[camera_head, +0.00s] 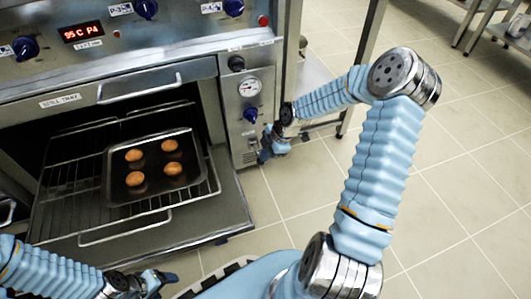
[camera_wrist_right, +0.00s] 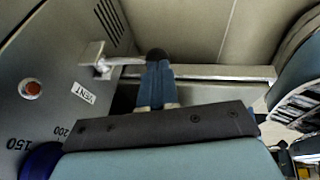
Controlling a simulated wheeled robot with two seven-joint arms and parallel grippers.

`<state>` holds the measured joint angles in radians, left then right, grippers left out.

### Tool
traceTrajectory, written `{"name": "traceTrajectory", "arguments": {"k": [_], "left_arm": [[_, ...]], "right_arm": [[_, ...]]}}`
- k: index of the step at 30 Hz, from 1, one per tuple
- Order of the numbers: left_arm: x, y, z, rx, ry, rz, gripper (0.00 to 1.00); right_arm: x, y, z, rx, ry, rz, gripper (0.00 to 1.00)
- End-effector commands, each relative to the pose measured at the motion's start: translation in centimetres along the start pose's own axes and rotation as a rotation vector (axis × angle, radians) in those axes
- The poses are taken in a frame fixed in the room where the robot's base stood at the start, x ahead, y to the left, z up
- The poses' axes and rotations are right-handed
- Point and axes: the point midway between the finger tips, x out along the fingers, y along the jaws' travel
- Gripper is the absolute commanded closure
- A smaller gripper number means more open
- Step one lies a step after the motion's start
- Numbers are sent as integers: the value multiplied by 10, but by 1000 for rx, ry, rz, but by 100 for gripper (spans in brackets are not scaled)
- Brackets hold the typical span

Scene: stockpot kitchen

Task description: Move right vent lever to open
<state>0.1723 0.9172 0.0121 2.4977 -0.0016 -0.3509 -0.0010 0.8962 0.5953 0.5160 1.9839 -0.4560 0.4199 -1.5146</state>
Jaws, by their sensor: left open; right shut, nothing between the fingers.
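The vent lever (camera_wrist_right: 118,61) is a short metal bar on a square mount, ending in a black knob (camera_wrist_right: 157,54). It sticks out from the steel panel beside a VENT label (camera_wrist_right: 83,93) in the right wrist view. My right gripper (camera_wrist_right: 158,68) is shut and empty, its blue fingertips right at the knob; I cannot tell whether they touch. In the head view my right gripper (camera_head: 264,155) is low at the oven's right side panel, and the lever is not clear there. My left gripper (camera_head: 158,281) is open, low in front of the oven.
The oven door (camera_head: 226,205) is down. A tray (camera_head: 197,158) with several brown buns sits on a wire rack (camera_head: 62,200). The side panel has a gauge (camera_head: 250,87) and a blue knob (camera_head: 250,115). Tiled floor (camera_head: 470,180) is clear at the right.

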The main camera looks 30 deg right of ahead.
Motion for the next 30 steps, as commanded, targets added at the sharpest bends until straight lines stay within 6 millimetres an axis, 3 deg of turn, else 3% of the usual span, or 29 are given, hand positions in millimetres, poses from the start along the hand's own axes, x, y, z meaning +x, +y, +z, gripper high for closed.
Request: {"name": "traceTrajectory", "arguments": {"k": [4, 18, 30], "left_arm": [[8, -3, 0, 0, 2, 0, 32], [9, -4, 0, -1, 3, 0, 32], [10, -4, 0, -1, 3, 0, 32]], "right_arm": [[10, -8, 4, -31, -1, 82, 100], [35, -17, 13, -32, 1, 80, 100], [40, -18, 16, -31, -1, 81, 100]]}}
